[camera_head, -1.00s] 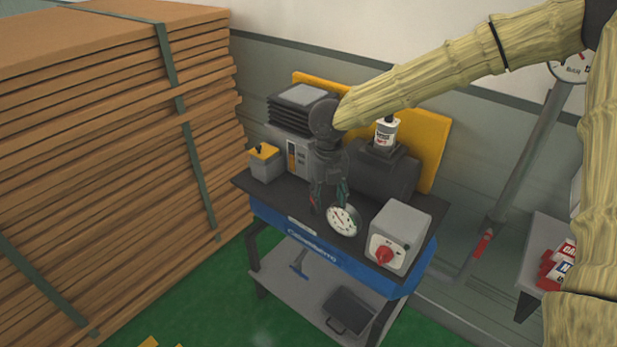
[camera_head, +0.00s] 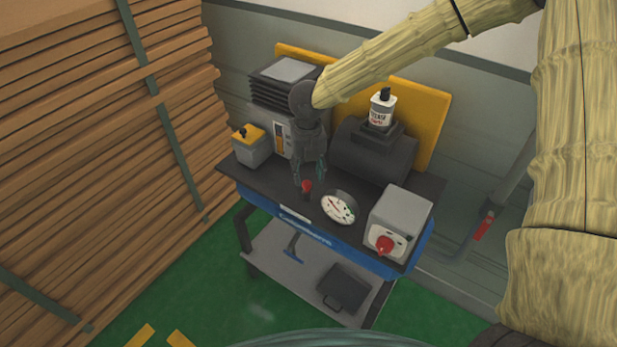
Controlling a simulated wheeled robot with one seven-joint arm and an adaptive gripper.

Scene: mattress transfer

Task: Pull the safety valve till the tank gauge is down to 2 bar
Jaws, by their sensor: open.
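A pressure gauge (camera_head: 338,207) with a white round face stands at the front of the bench; its reading is too small to make out. A small red-topped fitting (camera_head: 307,187), which looks like the safety valve, stands just left of the gauge. A dark cylindrical tank (camera_head: 373,152) lies behind the gauge. My gripper (camera_head: 308,174) points down, open and empty, with its fingers just above or behind the red top. I cannot tell whether the fingers touch it.
A grey box with a red knob (camera_head: 398,224) stands right of the gauge. A yellow-topped box (camera_head: 249,146) and a finned grey unit (camera_head: 293,92) stand left. A bottle (camera_head: 381,108) sits on the tank. Stacked boards (camera_head: 95,150) fill the left side.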

